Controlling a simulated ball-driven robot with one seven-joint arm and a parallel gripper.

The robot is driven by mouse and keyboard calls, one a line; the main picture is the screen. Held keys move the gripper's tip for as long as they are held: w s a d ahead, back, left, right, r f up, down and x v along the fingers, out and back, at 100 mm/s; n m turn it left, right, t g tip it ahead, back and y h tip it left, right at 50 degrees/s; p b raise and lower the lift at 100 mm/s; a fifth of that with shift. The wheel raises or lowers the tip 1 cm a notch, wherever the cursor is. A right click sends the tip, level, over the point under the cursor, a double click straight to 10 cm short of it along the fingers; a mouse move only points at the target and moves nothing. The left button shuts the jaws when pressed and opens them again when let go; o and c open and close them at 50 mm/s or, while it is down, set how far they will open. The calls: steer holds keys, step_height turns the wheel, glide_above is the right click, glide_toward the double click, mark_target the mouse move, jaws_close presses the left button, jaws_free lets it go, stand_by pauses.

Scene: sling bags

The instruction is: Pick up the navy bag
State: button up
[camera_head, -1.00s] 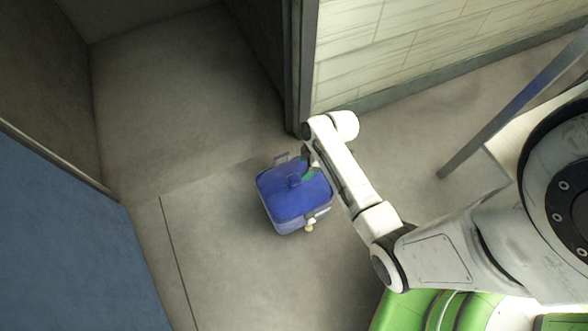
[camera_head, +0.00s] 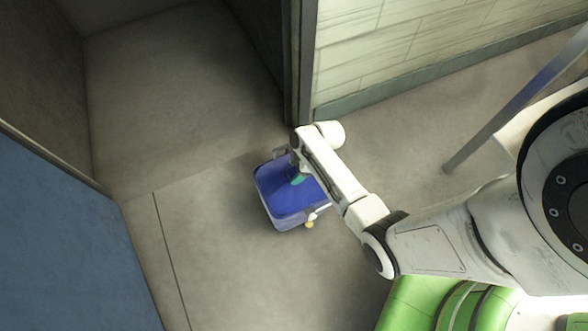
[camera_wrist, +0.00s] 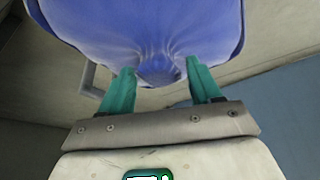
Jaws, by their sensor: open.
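The navy bag (camera_head: 283,194) looks bright blue and stands on the grey floor, left of my arm in the head view. In the wrist view the bag (camera_wrist: 150,30) fills the top of the picture, with a gathered, puckered part (camera_wrist: 158,68) at its lower edge. My gripper (camera_wrist: 160,82) is open, its two teal fingers on either side of that gathered part. Whether the fingers touch the bag is unclear. In the head view my gripper (camera_head: 298,177) is over the bag's upper right part, mostly hidden by my arm.
A tiled wall (camera_head: 400,50) ends at a dark door frame (camera_head: 300,70) behind the bag. A blue panel (camera_head: 60,250) is at the left. A slanted metal post (camera_head: 510,105) stands at the right. The floor (camera_head: 240,280) in front of the bag is clear.

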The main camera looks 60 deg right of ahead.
steer(key=shift+x, duration=0.95)
jaws_close()
